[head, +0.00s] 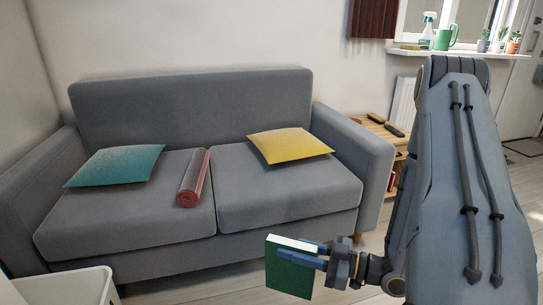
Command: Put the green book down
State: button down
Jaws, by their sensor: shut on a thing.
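The green book (288,278) is in the lower middle of the head view, with its white page edges showing along the top. My gripper (300,255) is shut on it from the right, with a finger lying across the cover. The book is held in the air in front of the sofa (285,205), and from this view it appears apart from any surface.
A teal cushion (116,165), a rolled red mat (194,178) and a yellow cushion (289,146) lie on the sofa, with bare seat between them. A wooden side table (372,123) holding dark objects stands at right.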

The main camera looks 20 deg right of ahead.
notch_tip(320, 180, up, 7)
jog(key=w+m+t+h+p, duration=0.1)
jog(key=w+p, duration=0.2)
jog(key=p, duration=0.2)
jog(key=w+r+m+t+h, duration=0.3)
jog(key=w+r+m+h, duration=0.2)
jog(key=w, duration=0.9)
jog(key=w+r+m+t+h, duration=0.3)
jog(key=w+r+h, duration=0.5)
jog(key=w, duration=0.6)
notch_tip(320, 180, up, 2)
jog(key=shift+w+d+r+m+h, duration=0.1)
jog(key=shift+w+d+m+h, duration=0.2)
jog(key=shift+m, duration=0.6)
